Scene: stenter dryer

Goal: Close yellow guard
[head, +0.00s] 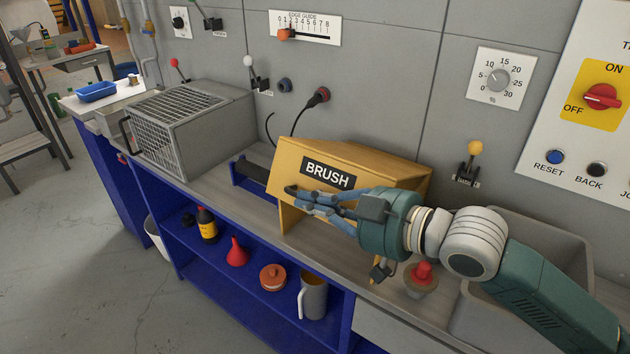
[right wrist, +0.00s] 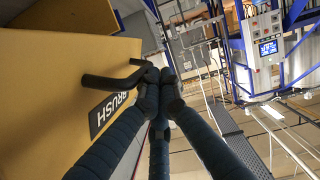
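The yellow guard (head: 280,160), a box-shaped cover with a black BRUSH label, sits on the bench in the middle of the head view. Its left end looks open, with a dark part beside it. In the right wrist view the guard (right wrist: 45,90) fills the left side, and its dark bar handle (right wrist: 110,81) sticks out towards my fingers. My right gripper (head: 297,198) is in front of the label at the handle. In the right wrist view the blue fingers of this gripper (right wrist: 163,80) come together at the handle's end. My left gripper is not in view.
A grey cage guard (head: 175,125) stands to the left on the bench. A red button (head: 424,272) and a grey bin (head: 500,290) are at the right, near my arm. The blue shelf below holds a bottle (head: 207,224), a red funnel (head: 237,253) and a jug (head: 313,296).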

